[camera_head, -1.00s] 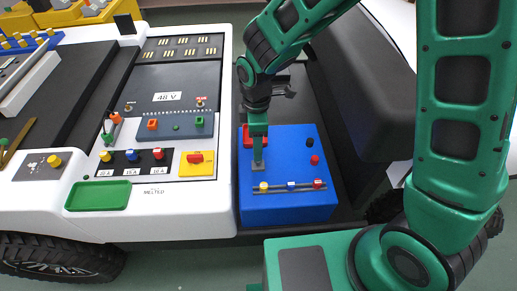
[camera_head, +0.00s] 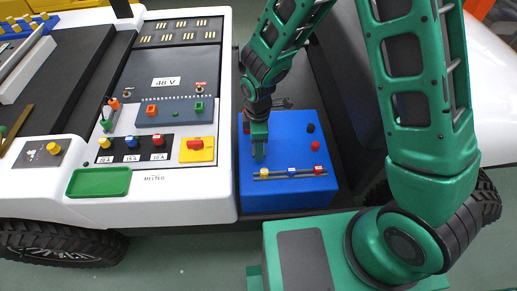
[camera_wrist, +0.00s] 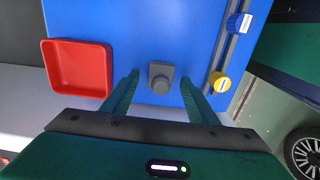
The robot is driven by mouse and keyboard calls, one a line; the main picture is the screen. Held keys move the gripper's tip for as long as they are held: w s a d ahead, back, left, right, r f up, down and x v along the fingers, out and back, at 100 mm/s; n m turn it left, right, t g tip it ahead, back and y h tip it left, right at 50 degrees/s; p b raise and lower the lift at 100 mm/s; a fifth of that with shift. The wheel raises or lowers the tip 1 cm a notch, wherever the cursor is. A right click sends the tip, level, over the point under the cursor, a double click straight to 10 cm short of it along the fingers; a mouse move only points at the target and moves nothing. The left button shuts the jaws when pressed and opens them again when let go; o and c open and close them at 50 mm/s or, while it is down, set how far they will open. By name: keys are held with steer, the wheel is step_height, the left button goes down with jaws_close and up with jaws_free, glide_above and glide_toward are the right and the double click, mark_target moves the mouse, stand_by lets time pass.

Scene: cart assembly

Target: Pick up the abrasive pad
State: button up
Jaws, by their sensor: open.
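The likely abrasive pad, a small grey block with a round grey knob (camera_wrist: 160,80), sits on the blue box top (camera_wrist: 150,25) in the wrist view. My gripper (camera_wrist: 159,77) is open, with one green finger on each side of the grey block and a gap to each. In the head view my gripper (camera_head: 259,158) points down over the left part of the blue box (camera_head: 290,195). There the grey block is hidden by the fingers.
A red tray (camera_wrist: 77,68) lies left of the fingers. A rail with yellow (camera_wrist: 219,82) and blue (camera_wrist: 240,22) caps runs close to the right finger. A white panel with a green tray (camera_head: 99,182) stands left of the box.

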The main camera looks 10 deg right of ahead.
steer(key=shift+f, duration=0.55)
steer(key=c, duration=1.2)
steer(key=shift+c, duration=0.2)
step_height(320, 180, up, 10)
steer(key=shift+r, duration=0.1)
steer(key=shift+o, duration=1.1)
